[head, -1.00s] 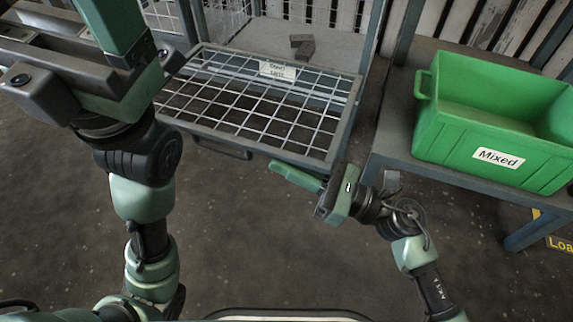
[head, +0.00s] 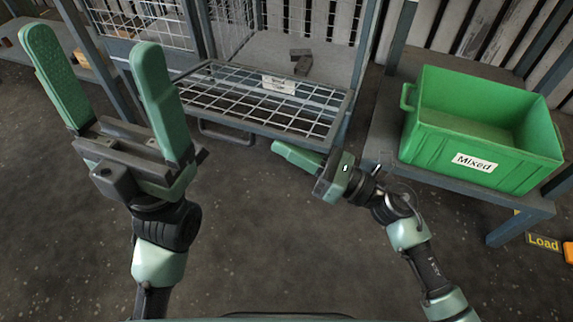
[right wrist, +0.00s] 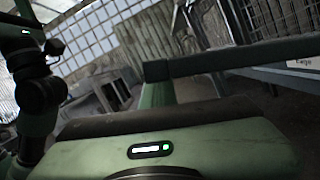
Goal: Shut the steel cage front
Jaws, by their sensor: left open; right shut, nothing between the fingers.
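The steel cage front (head: 228,98) is a wire-grid panel in a grey frame, lying lowered towards me in front of the cage opening. Its handle (head: 226,134) hangs at its near edge, and a white label shows on its far part. My left gripper (head: 98,82) is open and empty, raised left of the panel, fingers pointing up. My right gripper (head: 282,149) is shut and empty, its fingers beside the panel's near edge, towards its right corner; I cannot tell whether they touch. The right wrist view shows its green finger (right wrist: 235,58) and wire grid behind.
A green bin (head: 440,145) labelled "Mixed" stands on a grey bench (head: 400,88) at right. Another mesh cage (head: 140,20) stands at the back left. The concrete floor in front is clear.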

